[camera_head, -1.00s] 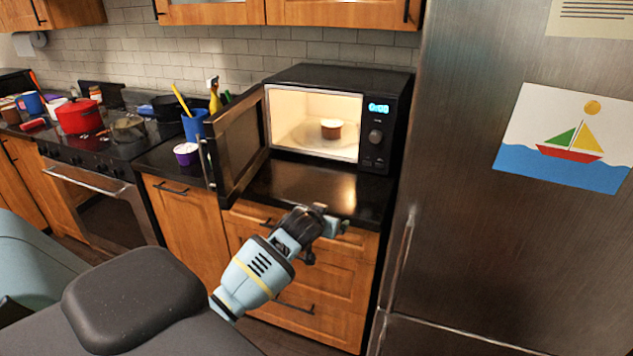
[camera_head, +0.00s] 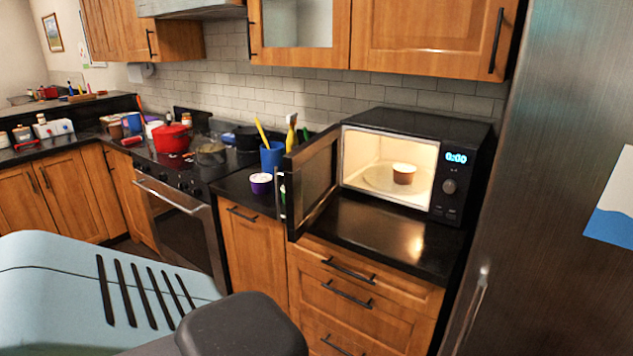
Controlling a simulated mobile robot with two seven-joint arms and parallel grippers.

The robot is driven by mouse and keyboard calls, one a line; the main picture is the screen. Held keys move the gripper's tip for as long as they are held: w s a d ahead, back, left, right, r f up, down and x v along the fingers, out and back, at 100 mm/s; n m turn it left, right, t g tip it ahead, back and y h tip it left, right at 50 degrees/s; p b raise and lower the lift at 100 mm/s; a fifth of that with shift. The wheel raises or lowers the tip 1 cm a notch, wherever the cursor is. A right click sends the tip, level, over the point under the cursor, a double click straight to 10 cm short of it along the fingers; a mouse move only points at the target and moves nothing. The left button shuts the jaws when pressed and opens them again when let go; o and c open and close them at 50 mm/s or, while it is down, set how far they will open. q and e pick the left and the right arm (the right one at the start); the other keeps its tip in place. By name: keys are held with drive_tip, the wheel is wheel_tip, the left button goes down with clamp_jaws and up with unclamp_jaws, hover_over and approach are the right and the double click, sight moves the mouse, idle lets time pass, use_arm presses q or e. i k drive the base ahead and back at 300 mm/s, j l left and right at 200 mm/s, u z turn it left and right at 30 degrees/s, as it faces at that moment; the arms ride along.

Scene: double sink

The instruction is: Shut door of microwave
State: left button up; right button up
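The black microwave (camera_head: 462,182) stands on the dark counter in front of the tiled wall, beside the fridge. Its door (camera_head: 312,182) is hinged on the left and stands wide open, swung out over the counter's front edge. The lit inside shows a small brown cup with a pale top (camera_head: 403,174) on the glass plate. The display is lit in blue. Neither of my grippers shows in this view; only a light-blue part of my body and a dark part fill the lower left.
A blue holder with utensils (camera_head: 272,158) and a purple cup (camera_head: 261,183) stand just left of the door. A stove with a red pot (camera_head: 172,138) is further left. The steel fridge (camera_head: 560,180) rises at the right. The counter (camera_head: 375,226) before the microwave is bare.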

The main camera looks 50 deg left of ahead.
sight(311, 175)
drive_tip(key=j, duration=0.4)
drive_tip(key=i+j+u, duration=0.15)
drive_tip(key=j, duration=0.25)
drive_tip(key=i+j, duration=0.1)
drive_tip(key=j, duration=0.3)
drive_tip(key=i+j+u, duration=0.15)
drive_tip(key=j, duration=0.65)
drive_tip(key=i+j+u, duration=0.1)
drive_tip(key=j, duration=0.3)
drive_tip(key=i+j+u, duration=0.1)
drive_tip(key=j, duration=0.25)
drive_tip(key=i+j, duration=0.25)
drive_tip(key=j+u, duration=0.05)
drive_tip(key=j, duration=0.05)
